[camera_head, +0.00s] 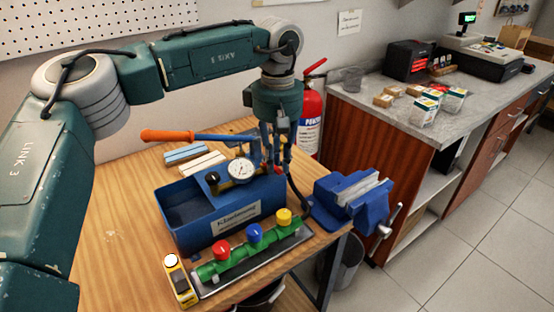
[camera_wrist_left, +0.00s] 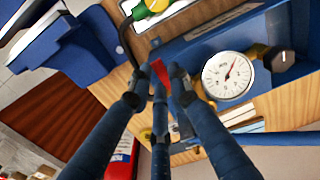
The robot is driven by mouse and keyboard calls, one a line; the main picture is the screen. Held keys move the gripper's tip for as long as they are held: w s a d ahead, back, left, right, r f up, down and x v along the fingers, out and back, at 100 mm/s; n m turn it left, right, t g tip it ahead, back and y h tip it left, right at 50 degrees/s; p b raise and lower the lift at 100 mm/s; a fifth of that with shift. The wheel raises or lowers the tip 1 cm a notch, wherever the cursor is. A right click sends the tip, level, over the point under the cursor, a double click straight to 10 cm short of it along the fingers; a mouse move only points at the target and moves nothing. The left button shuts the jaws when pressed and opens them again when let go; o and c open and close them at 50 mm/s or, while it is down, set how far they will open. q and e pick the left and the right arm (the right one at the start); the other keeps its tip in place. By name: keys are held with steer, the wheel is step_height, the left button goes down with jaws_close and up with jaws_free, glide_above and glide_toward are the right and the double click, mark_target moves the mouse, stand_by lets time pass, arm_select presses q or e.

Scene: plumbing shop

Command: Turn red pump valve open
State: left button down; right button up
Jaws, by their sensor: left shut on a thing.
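The blue pump (camera_head: 225,215) stands on the wooden workbench, with a round white gauge (camera_head: 241,169) and an orange-handled lever (camera_head: 168,136). My left gripper (camera_head: 274,152) reaches down from above at the pump's far right end. In the left wrist view, its blue fingers (camera_wrist_left: 162,84) are closed around the red pump valve (camera_wrist_left: 160,72), a small red handle partly hidden between the fingertips. The gauge also shows in the left wrist view (camera_wrist_left: 228,76), right of the fingers. My right gripper is not in view.
A green manifold (camera_head: 238,262) with red, blue and yellow knobs lies in front of the pump. A yellow device (camera_head: 179,281) is at its left. A blue vise (camera_head: 345,200) sits right of the pump. A red fire extinguisher (camera_head: 311,115) stands behind. Bare bench shows at left.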

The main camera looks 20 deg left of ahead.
arm_select(q)
steer(key=shift+w+d+n+p, duration=0.2)
steer(key=shift+w+n+p, duration=0.2)
steer(key=shift+n, duration=0.5)
steer(key=n, duration=0.1)
steer(key=w+n+p, duration=0.1)
steer(key=shift+d+n, duration=0.15)
steer(key=shift+n, duration=0.25)
steer(key=shift+w+a+n+p, duration=0.4)
steer(key=shift+w+n+p, duration=0.35)
steer(key=shift+n, duration=1.4)
steer(key=shift+w+a+n+p, duration=0.35)
steer(key=shift+w+n+p, duration=0.35)
steer(key=shift+n, duration=1.4)
steer(key=shift+w+a+n+p, duration=0.45)
steer(key=shift+w+n, duration=0.45)
steer(key=shift+n, duration=1.25)
steer(key=c, duration=1.6)
jaws_free()
steer(key=shift+c, duration=0.2)
steer(key=shift+o, duration=0.3)
